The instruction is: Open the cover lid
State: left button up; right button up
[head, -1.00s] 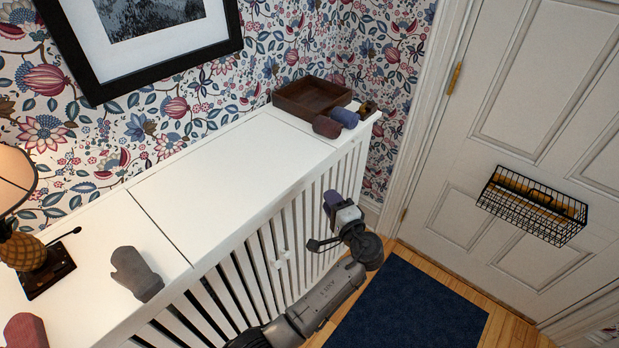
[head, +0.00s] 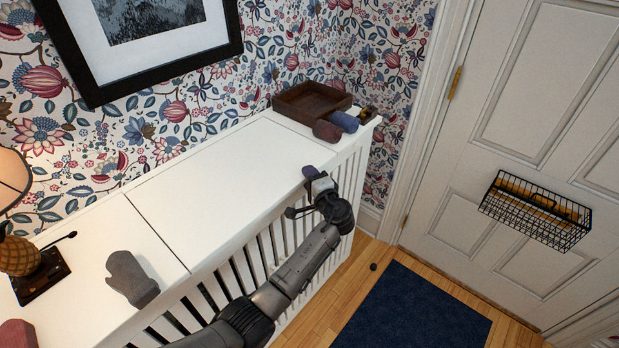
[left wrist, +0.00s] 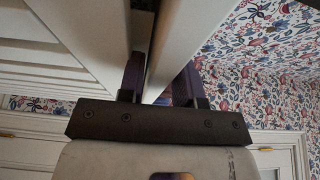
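The cover lid (head: 215,195) is the flat white middle panel on top of the slatted white cover (head: 290,236). It lies flat, with a thin seam at its left. My left gripper (head: 309,181) is at its front edge, near the right end, with one dark purple finger above the top. In the left wrist view my left gripper (left wrist: 160,85) has its fingers apart, with the white edge of the lid (left wrist: 184,42) between them. A narrow gap seems to show beside the right finger; contact is hard to tell. My right gripper is not in view.
A brown tray (head: 311,101), a maroon roll (head: 327,131) and a blue roll (head: 345,121) sit at the right end. The lid's top is clear. A blue mat (head: 412,312) lies on the floor.

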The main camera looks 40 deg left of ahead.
pick_arm(q)
jog(key=shift+c, duration=0.2)
grip_shut()
jog(key=shift+r, duration=0.1)
